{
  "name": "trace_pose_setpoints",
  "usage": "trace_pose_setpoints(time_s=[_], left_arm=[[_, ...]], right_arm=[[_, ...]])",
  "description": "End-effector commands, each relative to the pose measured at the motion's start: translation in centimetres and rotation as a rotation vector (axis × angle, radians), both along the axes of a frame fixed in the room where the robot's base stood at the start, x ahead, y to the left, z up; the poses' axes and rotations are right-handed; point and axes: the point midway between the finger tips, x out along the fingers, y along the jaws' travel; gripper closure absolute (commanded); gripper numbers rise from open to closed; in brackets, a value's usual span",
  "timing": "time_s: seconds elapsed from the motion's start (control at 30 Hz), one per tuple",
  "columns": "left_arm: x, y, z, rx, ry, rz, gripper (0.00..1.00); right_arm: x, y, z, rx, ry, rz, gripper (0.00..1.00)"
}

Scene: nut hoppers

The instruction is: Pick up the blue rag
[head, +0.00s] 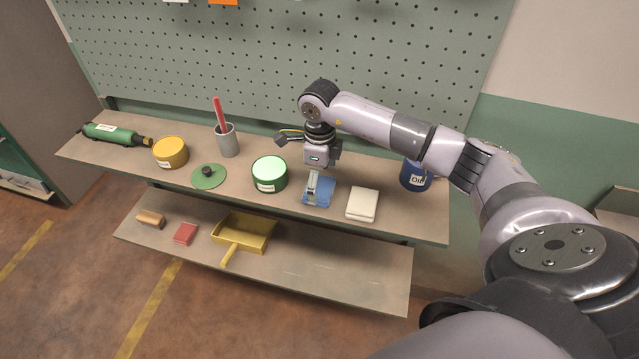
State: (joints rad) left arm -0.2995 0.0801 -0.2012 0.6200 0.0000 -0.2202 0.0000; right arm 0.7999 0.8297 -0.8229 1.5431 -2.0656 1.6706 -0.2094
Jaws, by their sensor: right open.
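The blue rag (324,195) is a small folded blue cloth lying on the upper shelf, right of the green tin. My right gripper (312,192) points down right over the rag, with its fingers at the rag's left part. The gripper is open. I cannot tell whether the fingertips touch the cloth. Part of the rag is hidden behind the fingers. My left gripper does not show.
On the upper shelf (420,220), a white folded cloth (362,205) lies just right of the rag, and a dark blue can (414,177) stands further right. A green tin (269,178), a green lid (209,176) and a yellow tin (170,153) are left. A yellow dustpan (262,226) is below.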

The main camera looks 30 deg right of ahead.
Motion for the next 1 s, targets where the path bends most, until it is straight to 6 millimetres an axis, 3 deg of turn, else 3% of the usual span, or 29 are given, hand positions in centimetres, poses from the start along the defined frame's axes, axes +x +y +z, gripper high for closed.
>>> trace_pose_setpoints(time_s=[0.13,0.4,1.0], left_arm=[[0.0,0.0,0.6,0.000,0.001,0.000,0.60],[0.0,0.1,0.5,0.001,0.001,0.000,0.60],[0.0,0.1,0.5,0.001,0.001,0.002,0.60]], right_arm=[[0.0,0.0,-1.4,0.001,0.001,0.000,0.02],[0.1,0.0,-1.6,0.001,-0.002,0.001,0.03],[0.1,0.0,-1.6,0.000,-0.001,0.000,0.43]])
